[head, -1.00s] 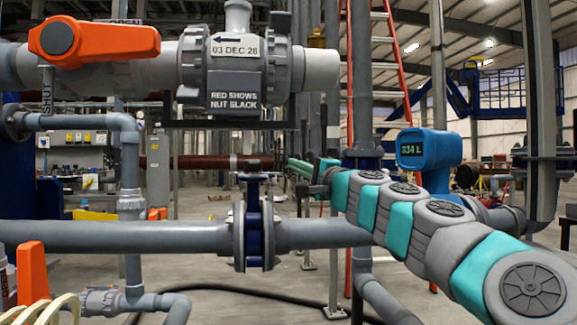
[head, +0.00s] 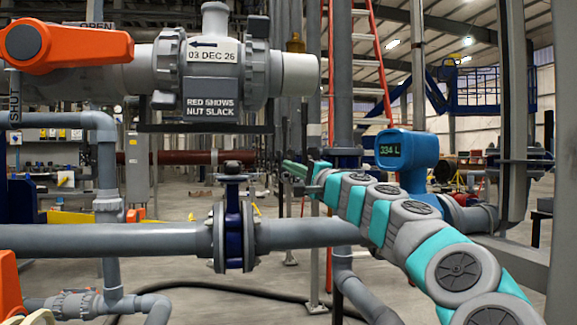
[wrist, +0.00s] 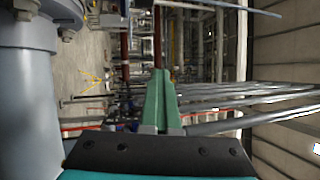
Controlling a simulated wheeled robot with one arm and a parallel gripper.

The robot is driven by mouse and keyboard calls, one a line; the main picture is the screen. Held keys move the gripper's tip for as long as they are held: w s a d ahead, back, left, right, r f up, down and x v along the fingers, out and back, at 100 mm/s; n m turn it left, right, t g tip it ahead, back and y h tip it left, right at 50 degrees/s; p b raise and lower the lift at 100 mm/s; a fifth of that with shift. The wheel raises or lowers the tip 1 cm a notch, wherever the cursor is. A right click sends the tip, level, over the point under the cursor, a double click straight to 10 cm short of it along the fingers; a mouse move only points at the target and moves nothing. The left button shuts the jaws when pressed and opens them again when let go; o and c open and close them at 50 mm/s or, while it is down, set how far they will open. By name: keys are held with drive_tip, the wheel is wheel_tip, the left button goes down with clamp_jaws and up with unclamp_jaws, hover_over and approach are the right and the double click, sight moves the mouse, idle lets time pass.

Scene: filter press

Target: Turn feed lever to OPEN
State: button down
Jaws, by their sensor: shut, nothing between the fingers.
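An orange lever (head: 65,45) lies horizontal on the grey valve at the upper left of the head view. An OPEN label (head: 97,25) is partly hidden behind its top, and a SHUT label (head: 15,95) stands below its left part. The lever's left end is cut off by the frame. My gripper (head: 290,170) is right of and lower than the lever, well apart from it, pointing away into the scene. In the wrist view its green fingers (wrist: 160,98) are together with nothing between them. The lever does not show in the wrist view.
A second orange handle (head: 10,285) is at the lower left edge. A grey pipe with a blue flanged valve (head: 234,225) crosses below my gripper. A blue meter (head: 407,158) stands behind my arm. A red ladder (head: 375,70) is farther back.

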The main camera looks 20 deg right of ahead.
drive_tip(key=w+d+p, duration=0.2)
drive_tip(key=w+d, duration=0.1)
drive_tip(key=w, duration=0.5)
drive_tip(key=shift+w+d+p, duration=0.25)
drive_tip(key=shift+d+p, duration=0.1)
drive_tip(key=shift+d, duration=0.05)
idle(0.4)
drive_tip(key=c, duration=1.6)
unclamp_jaws()
drive_tip(key=shift+c, duration=2)
unclamp_jaws()
drive_tip(key=b+v, duration=0.4)
drive_tip(key=v, duration=0.5)
drive_tip(key=shift+b, duration=0.3)
drive_tip(key=shift+s, duration=0.1)
